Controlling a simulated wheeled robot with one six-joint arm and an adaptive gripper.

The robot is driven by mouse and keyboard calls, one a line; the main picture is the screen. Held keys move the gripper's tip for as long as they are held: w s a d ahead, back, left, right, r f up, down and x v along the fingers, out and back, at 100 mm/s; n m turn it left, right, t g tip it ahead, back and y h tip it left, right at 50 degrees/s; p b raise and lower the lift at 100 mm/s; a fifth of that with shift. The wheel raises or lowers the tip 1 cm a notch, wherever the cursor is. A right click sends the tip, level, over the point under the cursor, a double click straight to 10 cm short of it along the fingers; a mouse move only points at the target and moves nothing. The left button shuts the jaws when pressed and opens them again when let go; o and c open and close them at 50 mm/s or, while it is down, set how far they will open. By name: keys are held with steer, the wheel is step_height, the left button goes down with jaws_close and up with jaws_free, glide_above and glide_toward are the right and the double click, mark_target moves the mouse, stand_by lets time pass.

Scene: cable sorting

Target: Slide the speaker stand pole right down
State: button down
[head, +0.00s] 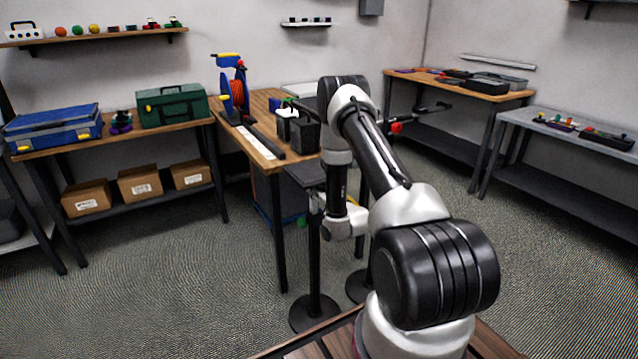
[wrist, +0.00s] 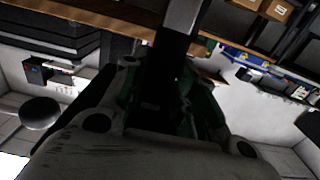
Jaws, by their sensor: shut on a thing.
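A black speaker stand pole (head: 315,245) stands upright on a round black base (head: 314,313) in the head view, left of my forearm. A dark flat top plate (head: 305,173) sits above it. In the wrist view the pole (wrist: 180,30) runs down from the top edge between the fingers of my gripper (wrist: 168,82). My gripper is shut on the pole; the contact itself is dark in the wrist view. In the head view my gripper (head: 322,202) is small, beside the upper pole and partly hidden by my wrist.
A second round base (head: 359,286) stands just right and behind, its pole hidden by my arm. Open carpet (head: 180,300) lies to the left.

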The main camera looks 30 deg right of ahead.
steer(key=shift+s+f, duration=0.1)
steer(key=shift+f, duration=2.25)
steer(key=c, duration=1.1)
jaws_free()
steer(key=shift+f, duration=0.1)
steer(key=s, duration=1.2)
steer(key=shift+d, duration=0.2)
